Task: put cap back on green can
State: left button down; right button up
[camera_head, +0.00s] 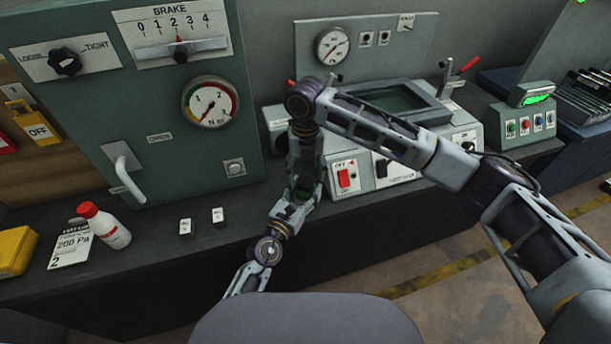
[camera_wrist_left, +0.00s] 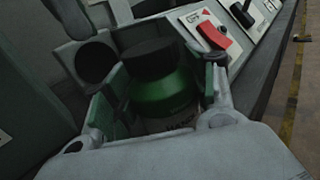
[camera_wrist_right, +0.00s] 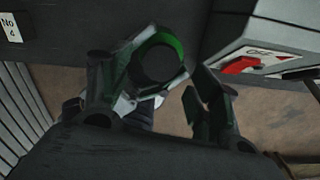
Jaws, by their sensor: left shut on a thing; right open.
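The green can (camera_wrist_left: 165,98) is upright between the fingers of my left gripper (camera_wrist_left: 158,105), which is shut on it. A black cap (camera_wrist_left: 149,60) sits on top of the can, and I see no gap under it. In the right wrist view the cap shows from above as a dark disc (camera_wrist_right: 157,64) with the green can (camera_wrist_right: 172,42) around it. My right gripper (camera_wrist_right: 160,88) is open, its fingers at the sides of the can top. In the head view the can (camera_head: 303,191) is mostly hidden by my grippers.
A console with a red switch (camera_head: 344,178) stands close behind and right of the can. A white bottle with a red cap (camera_head: 104,226), a 200 Pa card (camera_head: 72,245) and two small labelled blocks (camera_head: 186,227) are on the counter to the left. A lever handle (camera_head: 124,170) sticks out from the green panel.

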aim_at(306, 181)
jog(key=shift+r, duration=0.8)
jog(key=shift+w+r+n, duration=0.1)
jog(key=shift+r+n, duration=0.9)
jog(key=shift+r, duration=0.75)
jog(key=shift+f, duration=0.1)
jog(key=shift+f, duration=3.9)
jog(key=c, duration=1.1)
jog(key=m, duration=0.6)
jog(key=shift+m, duration=0.4)
jog(key=m, duration=0.6)
